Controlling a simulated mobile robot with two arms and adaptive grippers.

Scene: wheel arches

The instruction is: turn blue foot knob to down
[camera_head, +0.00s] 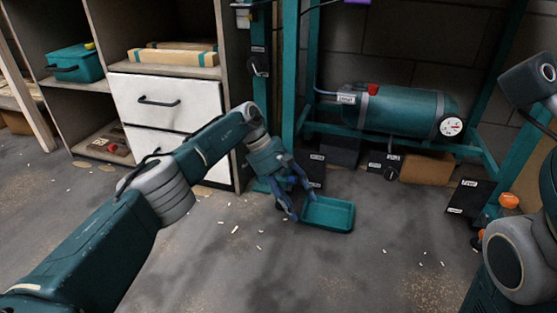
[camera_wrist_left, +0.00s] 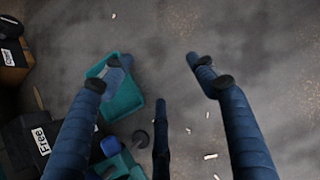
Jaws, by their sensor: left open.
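In the left wrist view a small blue knob (camera_wrist_left: 110,146) shows low and left of centre, next to a teal part of the stand's foot. A grey round-ended piece (camera_wrist_left: 140,138) is just right of it. The way the knob is turned cannot be read. My left gripper (camera_wrist_left: 158,76) is open and empty, its fingers spread above the floor, with the knob between the left and middle fingers in the picture. In the head view my left gripper (camera_head: 298,203) is low by the stand's left post and hides the knob. My right gripper is out of view.
A teal tray (camera_head: 345,226) lies on the floor beside my left gripper; it also shows in the left wrist view (camera_wrist_left: 130,105). A black box labelled "Free" (camera_wrist_left: 22,150) stands left of the knob. An orange knob (camera_head: 508,201) is at the right foot. Front floor is mostly clear.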

